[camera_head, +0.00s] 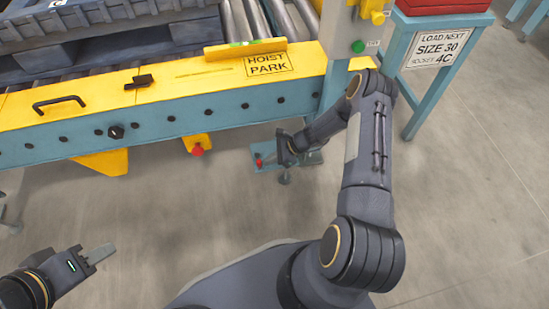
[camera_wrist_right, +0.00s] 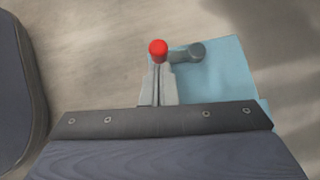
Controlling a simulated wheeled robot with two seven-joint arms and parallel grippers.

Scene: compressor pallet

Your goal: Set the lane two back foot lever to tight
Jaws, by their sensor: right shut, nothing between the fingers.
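The foot lever shows as a red knob (camera_head: 259,162) low by the floor, at the teal foot plate (camera_head: 312,158) under the right end of the conveyor. My right gripper (camera_head: 273,159) is down beside it, fingers shut and empty. In the right wrist view the red knob (camera_wrist_right: 158,50) lies just past the closed fingertips (camera_wrist_right: 158,68); I cannot tell whether they touch.
A teal stand (camera_head: 425,95) is at right. The front floor is clear.

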